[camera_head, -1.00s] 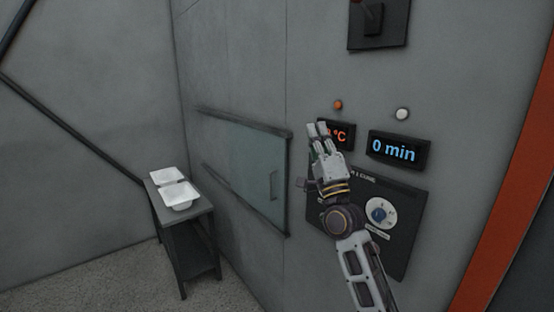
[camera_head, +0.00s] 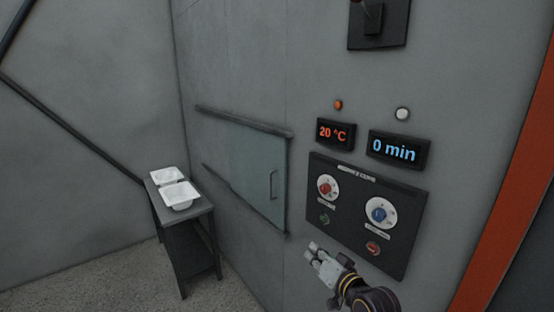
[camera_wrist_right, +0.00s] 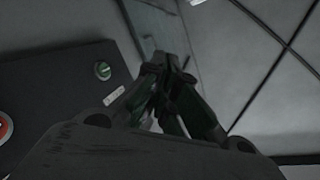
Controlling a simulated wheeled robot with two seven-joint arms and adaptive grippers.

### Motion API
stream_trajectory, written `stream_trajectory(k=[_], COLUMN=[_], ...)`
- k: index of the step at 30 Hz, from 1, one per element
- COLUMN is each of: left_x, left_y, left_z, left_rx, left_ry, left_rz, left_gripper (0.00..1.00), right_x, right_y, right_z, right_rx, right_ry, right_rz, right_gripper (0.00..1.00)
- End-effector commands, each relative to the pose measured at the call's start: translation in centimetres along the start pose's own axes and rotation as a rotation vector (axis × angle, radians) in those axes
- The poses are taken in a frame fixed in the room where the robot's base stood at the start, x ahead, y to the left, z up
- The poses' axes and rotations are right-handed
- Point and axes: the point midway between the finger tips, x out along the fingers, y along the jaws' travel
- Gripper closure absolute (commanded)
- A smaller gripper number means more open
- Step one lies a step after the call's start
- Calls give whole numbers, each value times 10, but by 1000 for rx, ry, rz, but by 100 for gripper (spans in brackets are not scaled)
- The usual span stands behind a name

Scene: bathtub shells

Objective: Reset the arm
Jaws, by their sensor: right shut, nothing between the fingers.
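My right gripper (camera_head: 316,252) is low in the head view, below and left of the control panel (camera_head: 343,232). It is shut and empty, apart from the panel. In the right wrist view its dark fingers (camera_wrist_right: 168,68) meet at the tips, with nothing between them. The panel in that view (camera_wrist_right: 50,95) lies to the left of the fingers, with a green knob (camera_wrist_right: 103,71) on it. My left gripper is not in view.
The panel has a red dial (camera_head: 326,187) and a blue dial (camera_head: 380,214). Above are displays reading 20 °C (camera_head: 334,133) and 0 min (camera_head: 397,149). A glass sliding door (camera_head: 247,170) is left of them. Two white tubs (camera_head: 180,195) sit on a dark stand (camera_head: 187,239).

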Motion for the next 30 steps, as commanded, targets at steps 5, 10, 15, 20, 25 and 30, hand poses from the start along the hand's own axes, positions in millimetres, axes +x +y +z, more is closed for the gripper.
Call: stream_trajectory(k=[5,10,15,20,25,30], left_x=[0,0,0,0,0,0], left_y=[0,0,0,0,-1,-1], left_z=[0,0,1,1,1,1], left_rx=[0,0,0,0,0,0], left_ry=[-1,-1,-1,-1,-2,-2], left_rz=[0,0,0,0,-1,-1], left_gripper=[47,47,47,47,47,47], right_x=[-28,-62,-104,-148,-181,-206], right_y=[39,74,105,128,143,152], right_z=[50,93,132,163,181,193], right_rx=[-101,-194,-280,-347,-392,-420], right_ry=[-150,-303,-466,-619,-730,-811], right_rz=[127,240,342,424,478,512], right_gripper=[100,100,100,100,100,100])
